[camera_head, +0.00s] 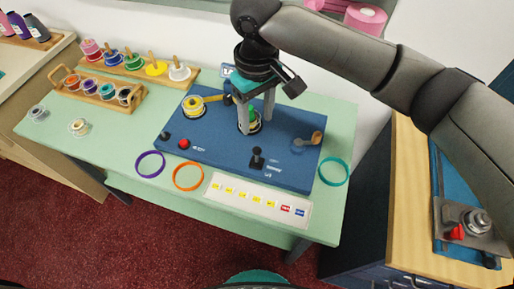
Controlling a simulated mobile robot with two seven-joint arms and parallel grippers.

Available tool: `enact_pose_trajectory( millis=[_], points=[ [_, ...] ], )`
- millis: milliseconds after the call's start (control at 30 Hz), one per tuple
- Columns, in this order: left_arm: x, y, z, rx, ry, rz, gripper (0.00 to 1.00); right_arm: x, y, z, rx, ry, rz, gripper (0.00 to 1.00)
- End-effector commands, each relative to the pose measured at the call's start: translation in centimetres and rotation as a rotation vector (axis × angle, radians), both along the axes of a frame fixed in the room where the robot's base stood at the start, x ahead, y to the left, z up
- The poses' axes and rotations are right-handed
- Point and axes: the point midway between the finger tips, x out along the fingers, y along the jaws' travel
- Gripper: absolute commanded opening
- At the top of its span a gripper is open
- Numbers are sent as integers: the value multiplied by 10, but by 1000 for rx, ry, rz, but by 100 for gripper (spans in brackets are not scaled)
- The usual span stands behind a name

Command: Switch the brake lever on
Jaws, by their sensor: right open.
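The blue panel (215,150) lies on the pale green counter. A black lever (257,158) stands near its front right, with small white lettering beside it. A smaller black knob (166,136) sits at the left end beside a red button (183,144). The lettering is too small to read, so I cannot tell which control is the brake. My right gripper (255,126) points down over the panel's back middle, behind the black lever. It is open, with its fingers either side of a green-topped round piece (252,114); contact is unclear. My left gripper is not in view.
A yellow spool (193,104) and a wooden-handled crank (316,138) are on the panel. Purple (139,170), orange (174,181) and teal (346,166) rings and a label strip (257,200) lie around it. Spool racks (140,91) stand at back left.

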Motion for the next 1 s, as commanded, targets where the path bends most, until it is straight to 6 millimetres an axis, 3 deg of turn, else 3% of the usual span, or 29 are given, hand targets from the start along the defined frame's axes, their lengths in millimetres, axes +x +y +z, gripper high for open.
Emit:
enact_pose_trajectory(
  millis=[400, 600, 800, 1000],
  points=[
    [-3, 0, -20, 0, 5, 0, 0, -1, 0, -90, -1, 1, 1, 58],
    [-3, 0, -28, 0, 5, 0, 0, -1, 0, -124, 0, 0, 0, 58],
    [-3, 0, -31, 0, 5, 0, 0, 0, 0, -139, 2, -1, 1, 58],
    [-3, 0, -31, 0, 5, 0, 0, 0, 0, -141, 2, -2, 2, 58]
  ],
)
